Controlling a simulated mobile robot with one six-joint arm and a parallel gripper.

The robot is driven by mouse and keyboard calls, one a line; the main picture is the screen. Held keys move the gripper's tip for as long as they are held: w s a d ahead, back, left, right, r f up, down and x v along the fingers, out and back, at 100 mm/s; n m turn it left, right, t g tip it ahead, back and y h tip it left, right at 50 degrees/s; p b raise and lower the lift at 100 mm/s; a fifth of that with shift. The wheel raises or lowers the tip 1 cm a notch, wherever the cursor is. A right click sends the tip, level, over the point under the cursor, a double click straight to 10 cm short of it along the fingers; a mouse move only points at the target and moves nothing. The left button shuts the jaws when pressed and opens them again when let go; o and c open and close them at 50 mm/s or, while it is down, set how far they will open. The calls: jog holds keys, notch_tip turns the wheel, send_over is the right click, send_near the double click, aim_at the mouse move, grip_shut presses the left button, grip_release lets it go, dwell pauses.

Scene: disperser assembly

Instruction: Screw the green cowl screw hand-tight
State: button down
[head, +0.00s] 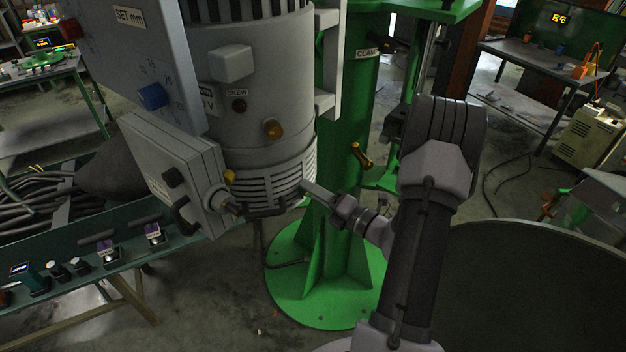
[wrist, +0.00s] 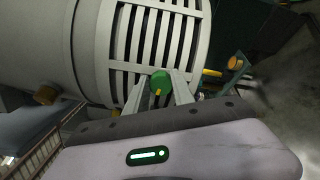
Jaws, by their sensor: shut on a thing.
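The green cowl screw (wrist: 160,80) sits at the slotted grey cowl (wrist: 165,22) of the machine in the wrist view. My gripper (wrist: 160,88) has a finger on either side of the screw and is shut on it. In the head view my gripper (head: 308,188) reaches from the right to the lower slotted cowl (head: 282,180) of the grey motor housing. The screw itself is hidden or too small to make out there. I cannot tell how far the screw is seated.
A grey box (head: 180,175) with handles hangs left of the cowl. The green column (head: 345,120) stands close behind my gripper. A bench with small devices (head: 110,252) is at the lower left. A large dark round vessel (head: 530,285) is at the lower right.

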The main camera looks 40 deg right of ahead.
jog(key=shift+d+m+p, duration=0.1)
jog(key=shift+m+p, duration=3.05)
jog(key=shift+m, duration=0.85)
jog(key=c, duration=1.1)
grip_release()
jog(key=shift+f, duration=0.1)
jog(key=shift+s, duration=0.1)
jog(key=s, duration=0.5)
jog(key=s+d, duration=0.1)
jog(key=s, duration=0.5)
jog(key=s+d, duration=0.1)
jog(key=s, duration=0.5)
